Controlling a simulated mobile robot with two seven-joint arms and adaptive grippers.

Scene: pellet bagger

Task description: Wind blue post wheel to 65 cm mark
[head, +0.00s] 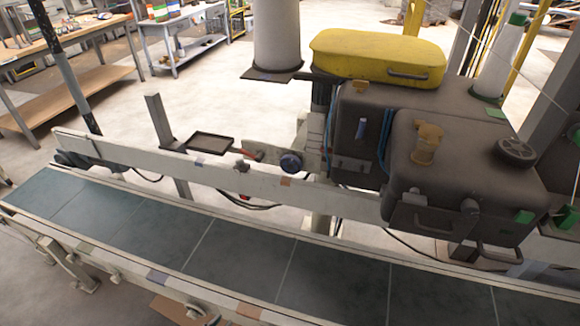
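A dark blue hand wheel (291,163) sits in the middle of the view, just behind the conveyor's pale side rail. It is mounted by a pale bracket (313,140) on an upright post. A dark upper part of the post (322,94) shows above the bracket. I cannot read a centimetre scale or a 65 mark, nor tell the wheel's height setting. Neither of my grippers can be made out, and nothing is seen touching the wheel.
A conveyor (240,248) with dark green panels crosses the front. Its pale rail (180,166) lies before the wheel. A red lever (248,154) and dark tray (211,142) are left of it. A bulky dark machine (362,110) with a yellow cover (375,57) stands at right.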

